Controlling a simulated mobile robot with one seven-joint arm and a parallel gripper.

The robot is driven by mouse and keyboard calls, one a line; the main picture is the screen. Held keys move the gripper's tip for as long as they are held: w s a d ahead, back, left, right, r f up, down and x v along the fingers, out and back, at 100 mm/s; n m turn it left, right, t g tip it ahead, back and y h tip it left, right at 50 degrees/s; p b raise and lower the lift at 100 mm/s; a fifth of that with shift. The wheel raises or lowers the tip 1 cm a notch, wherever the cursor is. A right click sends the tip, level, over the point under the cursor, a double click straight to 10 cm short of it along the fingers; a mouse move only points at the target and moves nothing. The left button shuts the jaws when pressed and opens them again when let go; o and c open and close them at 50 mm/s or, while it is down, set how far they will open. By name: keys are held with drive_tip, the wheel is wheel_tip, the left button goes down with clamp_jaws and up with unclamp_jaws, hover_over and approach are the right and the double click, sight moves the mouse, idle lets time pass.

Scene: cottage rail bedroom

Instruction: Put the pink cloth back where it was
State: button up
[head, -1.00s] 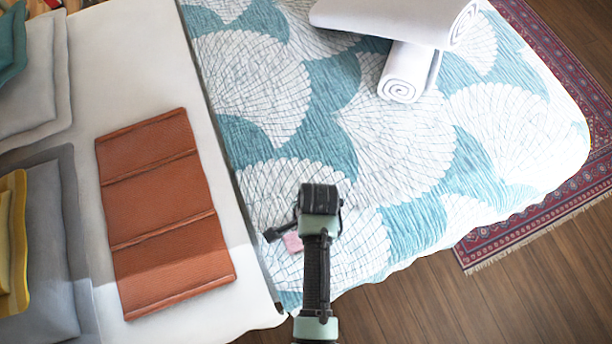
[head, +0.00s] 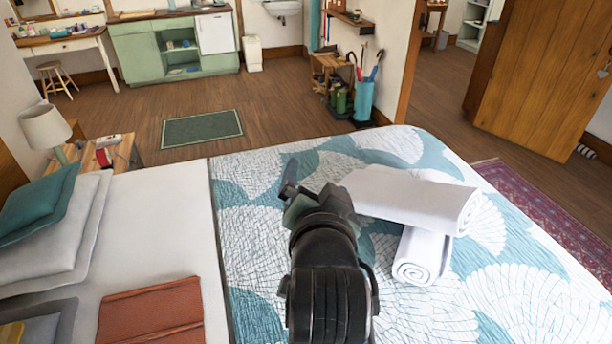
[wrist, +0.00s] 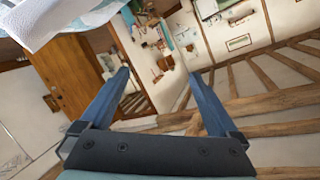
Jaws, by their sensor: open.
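The pink cloth does not show in either current view. My gripper (head: 290,180) is over the bed, left of the rolled white towels, in the head view. In the wrist view my gripper (wrist: 159,73) has its two blue fingers wide apart with nothing between them. My arm covers part of the bed's patterned quilt (head: 255,300) in the head view.
Two rolled white towels (head: 422,257) lie crosswise on the bed. A folded rust-brown blanket (head: 150,315) and pillows (head: 65,235) are at left. Beyond are a nightstand with a lamp (head: 45,128), green cabinet (head: 165,50), umbrella stand (head: 362,98) and open floor (head: 280,105).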

drive_tip(key=s+r+n+t, duration=0.3)
drive_tip(key=r+t, duration=0.3)
drive_tip(key=r, duration=1.2)
drive_tip(key=s+a+r+n+t, duration=0.1)
drive_tip(key=s+r+t, duration=0.2)
drive_tip(key=s+r, duration=0.3)
drive_tip(key=s+a+r+n+t, duration=0.1)
drive_tip(key=s+r+n+t, duration=0.1)
drive_tip(key=s+r, duration=0.4)
wheel_tip(320, 180, up, 4)
drive_tip(key=shift+r+t, duration=0.25)
drive_tip(key=shift+t, duration=0.55)
